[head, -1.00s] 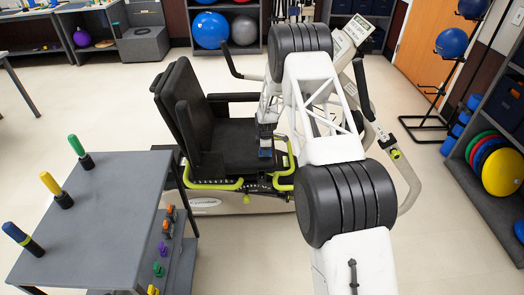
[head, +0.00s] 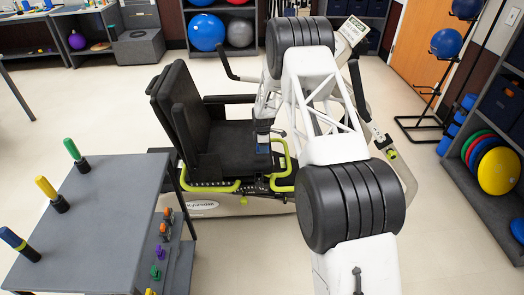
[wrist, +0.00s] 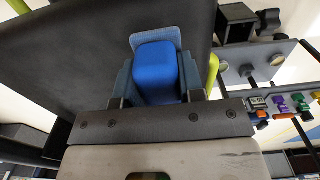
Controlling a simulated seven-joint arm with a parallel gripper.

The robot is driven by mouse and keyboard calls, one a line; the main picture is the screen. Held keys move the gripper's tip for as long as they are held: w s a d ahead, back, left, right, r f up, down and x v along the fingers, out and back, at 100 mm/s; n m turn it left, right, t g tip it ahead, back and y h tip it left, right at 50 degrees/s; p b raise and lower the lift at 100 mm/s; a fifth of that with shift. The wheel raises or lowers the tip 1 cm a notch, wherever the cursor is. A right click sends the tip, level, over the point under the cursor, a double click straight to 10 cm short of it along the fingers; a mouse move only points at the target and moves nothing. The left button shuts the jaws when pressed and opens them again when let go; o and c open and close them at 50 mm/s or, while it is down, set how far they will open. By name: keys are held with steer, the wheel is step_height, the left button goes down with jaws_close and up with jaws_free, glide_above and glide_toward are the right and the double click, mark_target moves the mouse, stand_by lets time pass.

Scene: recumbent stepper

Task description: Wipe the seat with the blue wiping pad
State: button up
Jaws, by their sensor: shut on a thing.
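The recumbent stepper's black seat (head: 228,142) is in the middle of the head view, with its backrest upright on the left. It also fills the upper left of the wrist view (wrist: 85,65). My gripper (head: 263,140) is over the seat's right front part. In the wrist view my gripper (wrist: 157,88) is shut on the blue wiping pad (wrist: 156,62), which has a thick blue grip block and a lighter blue flat sheet. The pad's flat side is against or just above the seat surface; I cannot tell which. My arm hides part of the stepper.
A grey table (head: 105,215) with coloured-handled pegs stands at the left front. Lime-green rails (head: 215,187) run along the seat's near side. The stepper's console (head: 353,31) and handles rise right of the seat. Ball racks and shelves line the right side.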

steer(key=shift+r, duration=2.2)
